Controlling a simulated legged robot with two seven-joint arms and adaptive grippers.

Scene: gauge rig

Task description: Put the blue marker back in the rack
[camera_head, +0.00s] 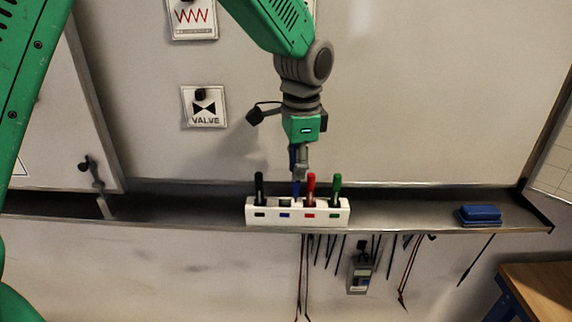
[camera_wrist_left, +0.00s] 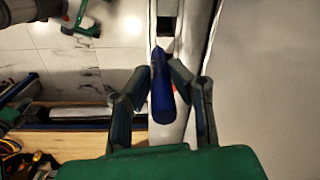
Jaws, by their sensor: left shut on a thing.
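The white rack (camera_head: 297,221) sits on the ledge below the whiteboard. A black marker (camera_head: 259,187), a red marker (camera_head: 311,187) and a green marker (camera_head: 336,187) stand upright in it. The slot above the blue label (camera_head: 284,214) holds no marker. My left gripper (camera_head: 299,172) is shut on the blue marker (camera_head: 296,188), which points down just above or behind the rack, close left of the red marker. In the left wrist view the blue marker (camera_wrist_left: 163,95) sits between the fingertips of my left gripper (camera_wrist_left: 163,68). My right gripper is out of view.
A blue eraser (camera_head: 479,214) lies on the ledge (camera_head: 400,207) at the right. A valve card (camera_head: 204,107) hangs on the whiteboard. Cables and a grey device (camera_head: 360,274) hang below the ledge. A wooden table (camera_head: 540,288) stands at lower right.

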